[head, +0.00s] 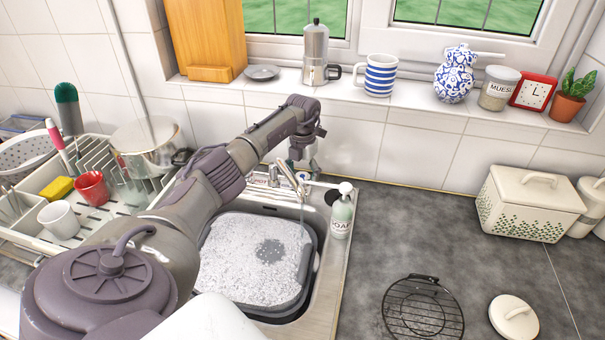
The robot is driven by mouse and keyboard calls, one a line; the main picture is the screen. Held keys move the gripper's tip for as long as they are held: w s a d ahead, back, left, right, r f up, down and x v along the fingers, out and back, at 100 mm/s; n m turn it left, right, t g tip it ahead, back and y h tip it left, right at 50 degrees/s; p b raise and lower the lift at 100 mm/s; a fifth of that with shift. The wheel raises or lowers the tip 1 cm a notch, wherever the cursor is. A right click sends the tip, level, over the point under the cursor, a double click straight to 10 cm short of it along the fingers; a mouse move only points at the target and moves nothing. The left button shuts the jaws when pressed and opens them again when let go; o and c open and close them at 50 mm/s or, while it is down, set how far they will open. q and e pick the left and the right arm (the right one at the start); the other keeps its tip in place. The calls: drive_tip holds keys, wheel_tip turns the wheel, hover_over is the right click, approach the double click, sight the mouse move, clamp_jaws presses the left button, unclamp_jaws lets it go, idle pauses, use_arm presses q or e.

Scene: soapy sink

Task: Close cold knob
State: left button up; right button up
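The metal tap (288,174) stands at the back edge of the sink (337,262). A thin stream runs from its spout into the foamy basin (245,262). A small metal fitting (273,175), which looks like a knob, shows left of the spout. The cold knob cannot be clearly told; it may be behind my gripper. My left arm reaches across from the lower left, and its gripper (303,152) points down just above and behind the tap. Its fingers are small and partly hidden, so their opening and any contact with a knob cannot be told. My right gripper is not in view.
A soap bottle (342,212) stands right of the tap. A dish rack (100,215) with cups and a metal pot (150,148) fills the left. A windowsill (420,103) with ornaments runs above. A wire rack (423,308) lies on the right counter, which has free room behind it.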

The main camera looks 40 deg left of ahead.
use_arm(q)
drive_tip(key=c, duration=1)
drive_tip(key=shift+m+b, duration=1.15)
drive_tip(key=shift+m, duration=0.15)
drive_tip(key=shift+m+b, duration=0.7)
drive_tip(key=shift+m, duration=0.8)
drive_tip(key=shift+r, duration=0.1)
drive_tip(key=o, duration=1.2)
drive_tip(key=shift+c, duration=0.2)
